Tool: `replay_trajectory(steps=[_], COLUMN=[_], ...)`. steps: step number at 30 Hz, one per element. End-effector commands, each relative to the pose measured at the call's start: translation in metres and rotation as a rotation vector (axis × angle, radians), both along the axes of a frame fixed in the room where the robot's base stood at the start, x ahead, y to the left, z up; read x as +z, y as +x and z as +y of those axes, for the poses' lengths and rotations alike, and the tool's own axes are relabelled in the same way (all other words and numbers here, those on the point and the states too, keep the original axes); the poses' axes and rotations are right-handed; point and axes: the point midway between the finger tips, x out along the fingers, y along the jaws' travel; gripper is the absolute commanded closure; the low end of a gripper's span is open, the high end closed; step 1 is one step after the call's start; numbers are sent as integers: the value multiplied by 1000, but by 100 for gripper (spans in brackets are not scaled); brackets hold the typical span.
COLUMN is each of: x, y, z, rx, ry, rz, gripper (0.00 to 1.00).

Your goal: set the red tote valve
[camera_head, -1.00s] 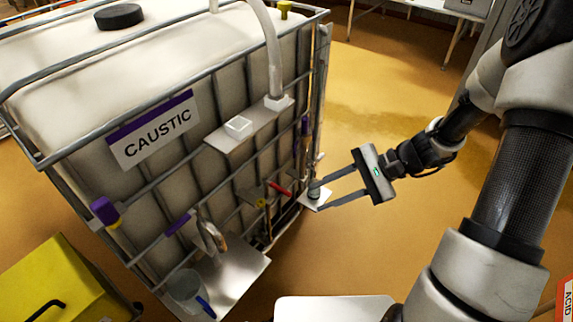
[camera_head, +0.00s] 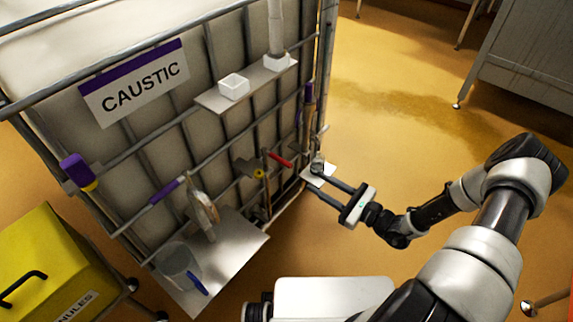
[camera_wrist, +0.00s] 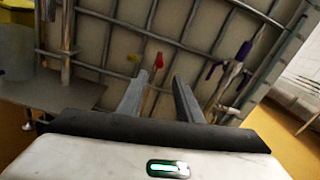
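The red valve handle (camera_head: 278,159) sits low on the front of the caged tote marked CAUSTIC (camera_head: 125,125), beside a yellow-handled fitting (camera_head: 257,173). My gripper (camera_head: 319,185) is open and empty, to the right of the red handle and lower in the head view, apart from it. In the wrist view the red handle (camera_wrist: 159,61) shows just beyond and between the open fingertips (camera_wrist: 160,80), with the yellow handle (camera_wrist: 142,77) close to the left fingertip. The lower part of the valve is partly hidden in the wrist view.
A small plate (camera_head: 319,175) with a little dark-topped item stands near my fingertips. A metal shelf (camera_head: 235,245) with a clear jug (camera_head: 180,263) juts from the tote at left. A yellow bin (camera_head: 45,270) stands lower left. Open floor (camera_head: 400,110) lies to the right.

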Motion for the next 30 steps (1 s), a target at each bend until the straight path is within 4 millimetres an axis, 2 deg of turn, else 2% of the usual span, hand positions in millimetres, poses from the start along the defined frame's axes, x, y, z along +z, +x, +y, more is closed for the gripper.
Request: replay_trajectory(steps=[1, 6, 15, 21, 30], x=[-1, -1, -1, 0, 0], y=[7, 30, 66, 79, 81], z=[11, 41, 87, 102, 105], rx=[5, 5, 4, 3, 2], ry=[1, 1, 0, 0, 0], rz=[-2, -1, 0, 0, 0], gripper=[68, 68, 68, 68, 68])
